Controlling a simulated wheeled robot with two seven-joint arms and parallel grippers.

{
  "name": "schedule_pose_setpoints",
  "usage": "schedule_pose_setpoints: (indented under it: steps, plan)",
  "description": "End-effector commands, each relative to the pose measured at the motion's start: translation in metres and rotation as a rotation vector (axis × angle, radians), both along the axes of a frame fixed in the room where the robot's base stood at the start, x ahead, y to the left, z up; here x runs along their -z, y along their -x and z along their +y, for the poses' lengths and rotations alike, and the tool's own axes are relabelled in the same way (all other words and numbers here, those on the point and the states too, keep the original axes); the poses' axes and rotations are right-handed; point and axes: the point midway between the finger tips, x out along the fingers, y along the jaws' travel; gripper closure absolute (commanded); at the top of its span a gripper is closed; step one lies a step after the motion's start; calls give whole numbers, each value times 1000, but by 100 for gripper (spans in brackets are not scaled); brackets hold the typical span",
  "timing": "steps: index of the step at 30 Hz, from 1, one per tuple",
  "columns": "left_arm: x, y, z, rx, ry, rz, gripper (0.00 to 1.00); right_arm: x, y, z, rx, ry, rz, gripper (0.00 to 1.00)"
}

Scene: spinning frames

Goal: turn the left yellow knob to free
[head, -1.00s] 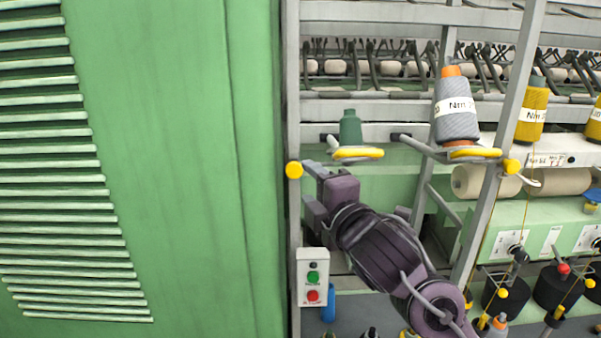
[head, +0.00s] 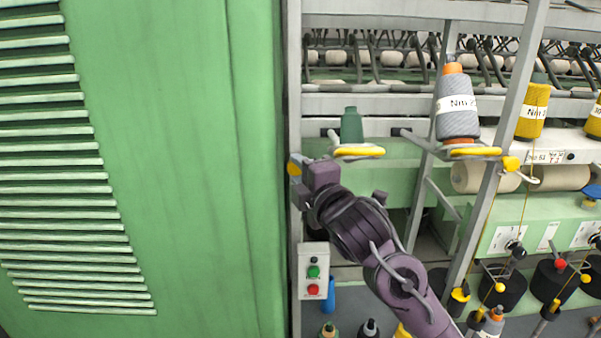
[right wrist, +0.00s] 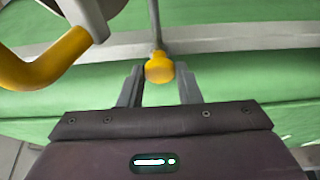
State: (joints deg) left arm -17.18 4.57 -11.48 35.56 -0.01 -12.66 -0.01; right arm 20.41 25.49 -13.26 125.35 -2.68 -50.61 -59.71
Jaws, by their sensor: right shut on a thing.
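The left yellow knob (head: 294,169) is on the grey upright post beside the green cabinet. In the right wrist view the yellow knob (right wrist: 159,68) sits between the tips of my two fingers. My right gripper (head: 301,171) is at this post and shut on the knob; its fingers and palm hide part of the knob in the head view. In the right wrist view my right gripper (right wrist: 159,87) has one finger on each side of the knob. A second yellow knob (head: 511,163) is on the post to the right. My left gripper is not in view.
A large green cabinet (head: 180,150) stands close on the left. Yellow-rimmed holders (head: 358,151) with a green cone (head: 351,125) and a grey yarn cone (head: 456,105) stick out to the right. A switch box (head: 313,271) hangs below.

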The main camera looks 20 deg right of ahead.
Motion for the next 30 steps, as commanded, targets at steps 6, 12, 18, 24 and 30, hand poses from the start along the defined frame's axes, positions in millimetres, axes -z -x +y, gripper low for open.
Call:
schedule_pose_setpoints:
  steps: [6,12,18,24,30]
  plan:
    - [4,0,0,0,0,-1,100,2,0,0,0,-13,-2,92]
    - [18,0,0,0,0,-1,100,6,0,1,-1,-80,-22,92]
    - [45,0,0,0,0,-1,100,10,0,1,-2,-219,-63,92]
    - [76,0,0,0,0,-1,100,13,0,2,-2,-398,-113,92]
    - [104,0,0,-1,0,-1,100,14,0,3,-3,-581,-166,92]
